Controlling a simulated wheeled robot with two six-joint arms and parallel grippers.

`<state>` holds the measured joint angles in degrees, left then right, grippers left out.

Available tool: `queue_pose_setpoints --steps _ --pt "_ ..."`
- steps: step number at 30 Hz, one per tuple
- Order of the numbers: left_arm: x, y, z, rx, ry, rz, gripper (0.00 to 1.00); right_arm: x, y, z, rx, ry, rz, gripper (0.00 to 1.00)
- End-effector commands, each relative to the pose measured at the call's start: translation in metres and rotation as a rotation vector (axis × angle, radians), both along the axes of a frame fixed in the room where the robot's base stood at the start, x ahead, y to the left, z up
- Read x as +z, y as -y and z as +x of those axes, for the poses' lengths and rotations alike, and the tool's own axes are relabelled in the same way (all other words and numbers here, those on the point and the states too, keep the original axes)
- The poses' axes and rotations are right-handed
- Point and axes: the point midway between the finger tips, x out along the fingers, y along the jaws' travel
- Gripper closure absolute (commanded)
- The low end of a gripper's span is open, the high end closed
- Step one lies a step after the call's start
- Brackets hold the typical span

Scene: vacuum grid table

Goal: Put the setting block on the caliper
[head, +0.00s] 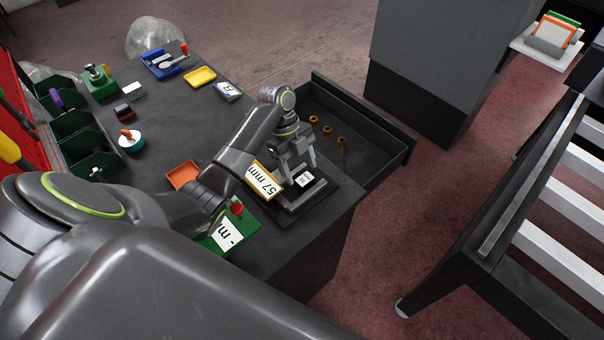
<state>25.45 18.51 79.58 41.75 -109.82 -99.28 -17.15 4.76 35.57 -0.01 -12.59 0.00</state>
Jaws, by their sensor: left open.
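The setting block (305,180), small and dark with a white label on top, is near the front right corner of the bench. It sits at the grey caliper (306,195), which lies on a dark base. From this angle I cannot tell whether the block rests on the caliper or just beside it. My left gripper (300,171) is open, fingers pointing down, right over the block and close to it. The fingers and wrist hide part of the area behind. My right gripper is not in view.
A green labelled holder (234,232) and an orange tray (183,175) are further left. An open drawer (360,145) with several brass rings lies behind. The bench middle (185,120) is mostly clear.

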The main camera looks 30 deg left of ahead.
Motion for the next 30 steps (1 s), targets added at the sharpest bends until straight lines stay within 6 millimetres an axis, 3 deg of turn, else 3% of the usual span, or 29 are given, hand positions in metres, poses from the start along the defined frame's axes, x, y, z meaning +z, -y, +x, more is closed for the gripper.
queue_pose_setpoints --steps 4,6,10,17,30 --pt "0.031 -0.014 0.006 0.0 0.007 0.005 0.38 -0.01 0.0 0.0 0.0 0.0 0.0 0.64" --pt "0.054 -0.02 0.007 0.001 0.003 0.003 0.38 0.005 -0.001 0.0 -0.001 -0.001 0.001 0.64" --pt "0.073 -0.027 0.009 0.001 0.0 0.001 0.38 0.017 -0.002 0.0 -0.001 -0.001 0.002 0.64" --pt "0.085 -0.033 0.012 0.0 0.0 0.0 0.38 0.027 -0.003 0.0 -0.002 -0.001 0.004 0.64" --pt "0.085 -0.034 0.012 0.0 0.0 0.0 0.38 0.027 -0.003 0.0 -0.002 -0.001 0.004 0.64"
